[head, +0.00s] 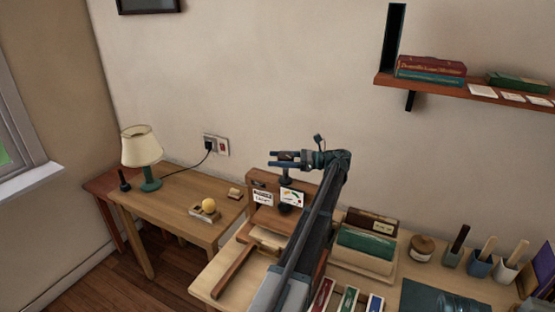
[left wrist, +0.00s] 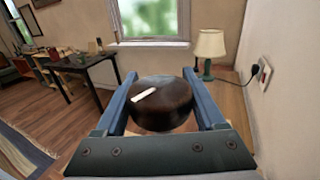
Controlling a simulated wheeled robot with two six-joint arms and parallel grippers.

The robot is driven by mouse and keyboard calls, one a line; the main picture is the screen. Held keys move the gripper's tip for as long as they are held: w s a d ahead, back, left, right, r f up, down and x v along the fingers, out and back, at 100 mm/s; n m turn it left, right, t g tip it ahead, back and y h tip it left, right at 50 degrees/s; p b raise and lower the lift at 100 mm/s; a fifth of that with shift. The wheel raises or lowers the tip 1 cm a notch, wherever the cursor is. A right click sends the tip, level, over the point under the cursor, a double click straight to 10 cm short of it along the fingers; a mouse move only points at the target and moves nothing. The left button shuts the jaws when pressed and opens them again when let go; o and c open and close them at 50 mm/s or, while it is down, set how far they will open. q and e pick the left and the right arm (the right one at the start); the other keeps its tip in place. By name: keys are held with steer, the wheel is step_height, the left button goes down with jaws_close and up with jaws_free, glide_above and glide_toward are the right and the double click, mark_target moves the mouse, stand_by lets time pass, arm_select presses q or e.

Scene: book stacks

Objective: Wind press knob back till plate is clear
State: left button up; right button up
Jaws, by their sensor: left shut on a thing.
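The wooden book press (head: 259,182) stands at the back of the workbench, with two small label cards on its front. My left gripper (head: 273,159) is at the top of the press, pointing left. In the left wrist view its two blue fingers are shut on the sides of a dark round knob (left wrist: 165,112) with a white mark on top. A short spindle (head: 286,175) shows below the gripper. A dark round part, perhaps the plate (head: 284,208), shows low between the cards; my arm hides part of the press. My right gripper is not in view.
A book box (head: 362,255), a round jar (head: 422,247) and several tool cups stand right of my arm. A wall shelf (head: 440,87) is above right.

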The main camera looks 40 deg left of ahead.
arm_select(q)
steer(key=shift+s+f, duration=0.2)
steer(key=o, duration=1.3)
steer(key=shift+o, duration=0.2)
steer(key=shift+w, duration=0.1)
